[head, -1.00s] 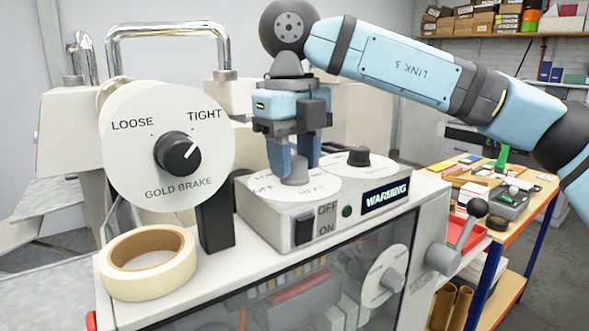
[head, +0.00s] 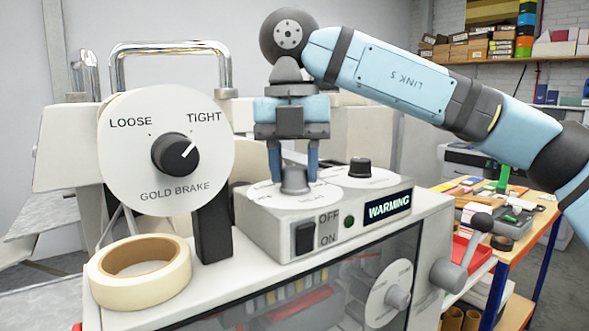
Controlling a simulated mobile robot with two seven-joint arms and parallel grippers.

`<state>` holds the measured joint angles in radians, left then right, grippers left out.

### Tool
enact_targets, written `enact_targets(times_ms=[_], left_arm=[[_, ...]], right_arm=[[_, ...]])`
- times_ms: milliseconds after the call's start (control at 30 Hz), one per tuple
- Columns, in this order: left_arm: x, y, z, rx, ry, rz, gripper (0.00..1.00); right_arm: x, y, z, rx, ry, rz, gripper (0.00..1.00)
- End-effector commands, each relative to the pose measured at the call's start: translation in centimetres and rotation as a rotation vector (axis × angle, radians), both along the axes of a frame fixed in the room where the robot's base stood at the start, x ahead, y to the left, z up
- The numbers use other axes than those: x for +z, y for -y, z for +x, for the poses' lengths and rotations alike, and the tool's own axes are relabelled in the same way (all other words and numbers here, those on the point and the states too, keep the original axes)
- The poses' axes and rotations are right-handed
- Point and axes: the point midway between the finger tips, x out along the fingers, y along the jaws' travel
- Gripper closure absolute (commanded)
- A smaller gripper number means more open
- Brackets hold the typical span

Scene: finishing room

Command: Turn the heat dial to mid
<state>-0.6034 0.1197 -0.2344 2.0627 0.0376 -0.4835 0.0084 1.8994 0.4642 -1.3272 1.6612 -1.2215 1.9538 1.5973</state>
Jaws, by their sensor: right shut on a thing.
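The heat dial (head: 295,184) is a grey knob on a round white plate, on top of the small control box (head: 275,231). My right gripper (head: 294,178) points straight down over it and is shut on the knob, one finger on each side. The lettering on the plate is partly covered and too slanted to read fully, so the dial's setting cannot be told. The box's front has an OFF/ON switch (head: 305,237), a green lamp (head: 349,221) and a display (head: 387,207) reading WARMING. My left gripper is not in view.
A large gold brake dial (head: 160,190) stands left of the box. A tape roll (head: 140,272) lies on the machine top in front of it. A second black knob (head: 359,167) is close to the right of the gripper. A lever (head: 468,250) sticks out at right.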

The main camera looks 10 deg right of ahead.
Motion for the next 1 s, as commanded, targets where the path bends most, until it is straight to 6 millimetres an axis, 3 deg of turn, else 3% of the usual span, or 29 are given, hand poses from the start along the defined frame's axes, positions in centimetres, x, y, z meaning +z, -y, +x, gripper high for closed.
enact_targets(times_ms=[567,600,667,1000], left_arm=[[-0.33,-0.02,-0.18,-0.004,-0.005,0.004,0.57],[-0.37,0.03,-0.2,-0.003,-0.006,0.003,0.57],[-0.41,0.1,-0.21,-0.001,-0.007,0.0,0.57],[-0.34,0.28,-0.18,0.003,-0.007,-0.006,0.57]], right_arm=[[0.14,0.05,0.04,-0.032,0.002,0.0,0.85],[0.15,0.06,0.03,-0.032,0.002,0.0,0.52],[0.13,0.05,0.04,-0.031,0.002,0.0,0.38],[0.34,-0.01,0.02,-0.03,0.001,0.001,0.36]])
